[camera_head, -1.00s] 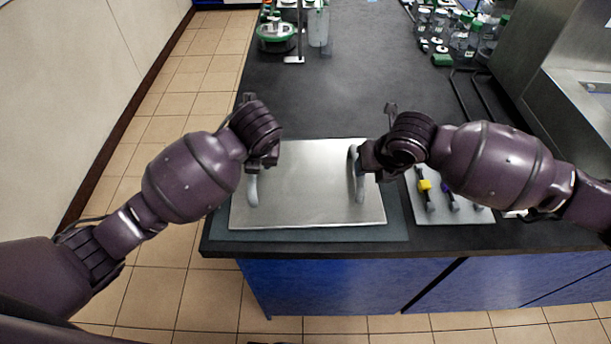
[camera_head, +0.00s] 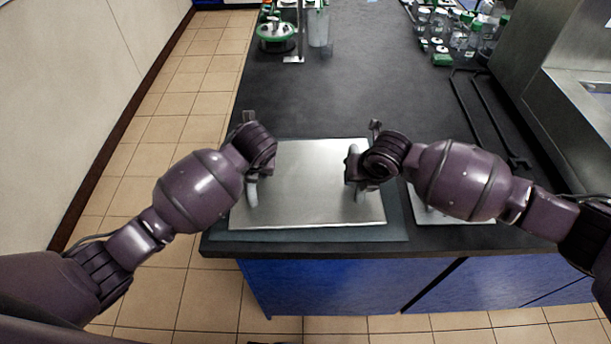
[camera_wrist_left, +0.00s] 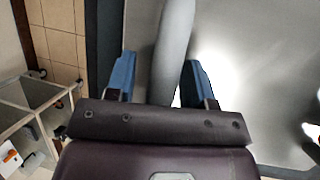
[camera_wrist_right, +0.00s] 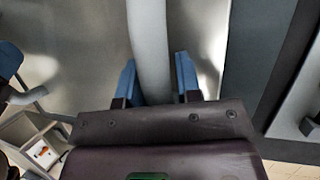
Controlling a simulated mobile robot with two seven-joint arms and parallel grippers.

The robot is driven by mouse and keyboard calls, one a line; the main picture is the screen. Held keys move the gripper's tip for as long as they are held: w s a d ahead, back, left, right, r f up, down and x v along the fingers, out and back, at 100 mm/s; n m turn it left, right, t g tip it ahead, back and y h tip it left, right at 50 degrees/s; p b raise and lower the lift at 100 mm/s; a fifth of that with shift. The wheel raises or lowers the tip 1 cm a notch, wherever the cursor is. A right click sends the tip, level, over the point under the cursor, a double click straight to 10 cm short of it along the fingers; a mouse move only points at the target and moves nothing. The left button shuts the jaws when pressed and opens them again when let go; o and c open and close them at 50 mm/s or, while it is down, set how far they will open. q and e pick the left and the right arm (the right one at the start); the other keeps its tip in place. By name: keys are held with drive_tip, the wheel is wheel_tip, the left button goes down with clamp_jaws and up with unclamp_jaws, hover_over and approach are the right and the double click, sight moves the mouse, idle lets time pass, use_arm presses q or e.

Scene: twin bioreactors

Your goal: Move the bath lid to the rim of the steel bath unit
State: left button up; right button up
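The bath lid (camera_head: 305,185) is a flat steel plate with two grey upright handles, lying on a dark mat (camera_head: 398,215) at the front of the bench. My left gripper (camera_head: 252,180) is at the left handle (camera_head: 252,193); in the left wrist view its blue fingers (camera_wrist_left: 158,80) stand open on either side of that handle, with gaps visible. My right gripper (camera_head: 355,178) is at the right handle (camera_head: 361,195); in the right wrist view its fingers (camera_wrist_right: 157,78) stand open around that handle, close to it.
A grey tray (camera_head: 430,212) lies right of the mat, mostly behind my right arm. A steel unit (camera_head: 560,80) stands at the right, with black rods (camera_head: 490,120) beside it. Bottles (camera_head: 465,35) and a green-topped device (camera_head: 276,38) stand farther back. The bench middle is clear.

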use_arm(q)
drive_tip(key=c, duration=0.4)
use_arm(e)
drive_tip(key=c, duration=0.5)
use_arm(q)
clamp_jaws()
use_arm(e)
clamp_jaws()
use_arm(q)
drive_tip(key=shift+r, duration=0.15)
use_arm(e)
drive_tip(key=shift+w+r, duration=0.1)
drive_tip(key=shift+r, duration=0.1)
